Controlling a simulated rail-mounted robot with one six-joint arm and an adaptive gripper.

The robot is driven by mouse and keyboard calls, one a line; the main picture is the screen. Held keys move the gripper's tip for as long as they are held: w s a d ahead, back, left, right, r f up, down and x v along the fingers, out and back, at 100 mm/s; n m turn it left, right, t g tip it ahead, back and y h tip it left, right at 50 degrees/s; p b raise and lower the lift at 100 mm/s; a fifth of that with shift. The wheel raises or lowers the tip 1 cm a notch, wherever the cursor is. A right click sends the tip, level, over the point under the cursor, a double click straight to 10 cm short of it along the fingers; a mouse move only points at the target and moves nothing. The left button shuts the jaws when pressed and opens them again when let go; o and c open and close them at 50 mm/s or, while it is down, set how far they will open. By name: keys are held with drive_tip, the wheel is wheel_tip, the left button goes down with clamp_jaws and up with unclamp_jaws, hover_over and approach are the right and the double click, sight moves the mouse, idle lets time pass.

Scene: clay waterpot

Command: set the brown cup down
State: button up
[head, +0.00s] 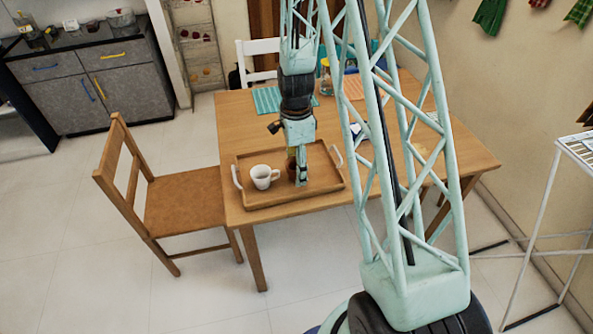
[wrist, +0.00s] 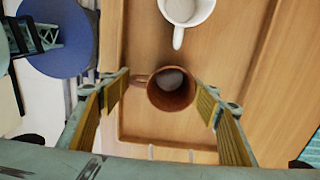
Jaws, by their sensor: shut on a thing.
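The brown cup (wrist: 160,103) is upright between the two yellow-padded fingers of my gripper (wrist: 164,90), its handle towards the left finger in the wrist view. My gripper is shut on it. In the head view my gripper (head: 302,180) points down over the wooden tray (head: 270,201), and the brown cup (head: 291,168) is mostly hidden behind it. I cannot tell whether the cup's base touches the tray. A white cup (head: 262,176) stands in the tray just left of my gripper. It also shows at the top of the wrist view (wrist: 187,12).
The tray has raised walls and white handles and lies near the front edge of the wooden table (head: 400,180). Bare tray floor lies right of my gripper. A chair (head: 180,200) stands at the left. A teal mat (head: 268,100) and a jar (head: 326,78) are farther back.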

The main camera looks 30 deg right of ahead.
drive_tip(key=shift+f, duration=0.3)
drive_tip(key=shift+f, duration=0.15)
drive_tip(key=o, duration=1)
drive_tip(key=shift+c, duration=0.2)
wheel_tip(320, 180, up, 12)
drive_tip(key=p, duration=0.1)
drive_tip(key=shift+p, duration=0.35)
drive_tip(key=shift+w, duration=0.1)
drive_tip(key=shift+r, duration=0.2)
idle(0.4)
